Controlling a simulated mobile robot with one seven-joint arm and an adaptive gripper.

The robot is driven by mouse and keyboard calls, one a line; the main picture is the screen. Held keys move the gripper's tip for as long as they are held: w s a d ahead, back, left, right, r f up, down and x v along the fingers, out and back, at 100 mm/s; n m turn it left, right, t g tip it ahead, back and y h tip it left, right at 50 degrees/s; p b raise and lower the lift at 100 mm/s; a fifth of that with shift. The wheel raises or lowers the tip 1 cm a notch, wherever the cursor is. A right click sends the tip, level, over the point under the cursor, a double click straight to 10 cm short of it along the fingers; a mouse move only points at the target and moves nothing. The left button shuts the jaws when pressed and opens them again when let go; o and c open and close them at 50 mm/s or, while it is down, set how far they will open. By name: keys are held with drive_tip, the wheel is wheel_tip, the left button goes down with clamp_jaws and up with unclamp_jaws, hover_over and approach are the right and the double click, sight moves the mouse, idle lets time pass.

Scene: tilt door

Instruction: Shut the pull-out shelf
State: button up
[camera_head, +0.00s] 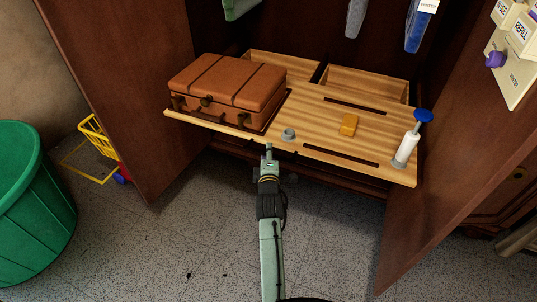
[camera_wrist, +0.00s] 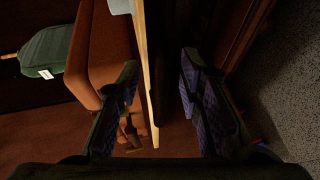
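The pull-out shelf (camera_head: 318,122) is a striped light-wood board sticking out of a dark wooden cabinet. My gripper (camera_head: 269,151) is at the shelf's front edge, near its middle. In the wrist view the shelf's pale edge (camera_wrist: 147,75) runs between the two fingers of my gripper (camera_wrist: 160,63). The fingers are apart, one on each side of the board, with visible gaps. A brown suitcase (camera_head: 225,82) lies on the shelf's left half; its side also shows in the wrist view (camera_wrist: 104,50).
A green bin (camera_head: 35,190) stands far left. Speckled floor in front is clear.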

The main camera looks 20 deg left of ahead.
drive_tip(key=shift+c, duration=0.5)
clamp_jaws()
